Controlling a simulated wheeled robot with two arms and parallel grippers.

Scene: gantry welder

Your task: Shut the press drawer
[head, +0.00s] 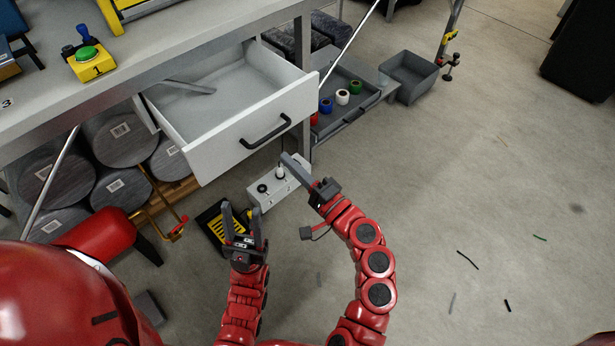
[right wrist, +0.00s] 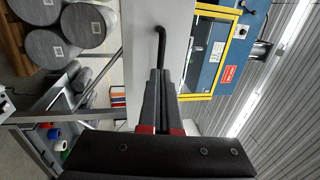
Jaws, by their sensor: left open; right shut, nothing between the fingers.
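The press drawer (head: 258,130) is white with a black bar handle (head: 265,132) and stands pulled out from under the grey bench in the head view. A grey flat piece (head: 187,86) lies inside it. My right gripper (head: 287,160) is shut and empty, just in front of and below the drawer front, near its right part. In the right wrist view the shut fingers (right wrist: 158,85) point toward the drawer front (right wrist: 140,40) and the handle (right wrist: 160,45); whether they touch is unclear. My left gripper (head: 240,212) is open and empty, below and in front of the drawer.
The bench top (head: 180,45) carries a yellow box with a green button (head: 88,58). Dark cylinders (head: 120,134) sit underneath. A white control box (head: 278,184) is below the drawer. A tray with coloured rolls (head: 345,112) and a grey bin (head: 408,75) stand right. Floor at right is mostly clear.

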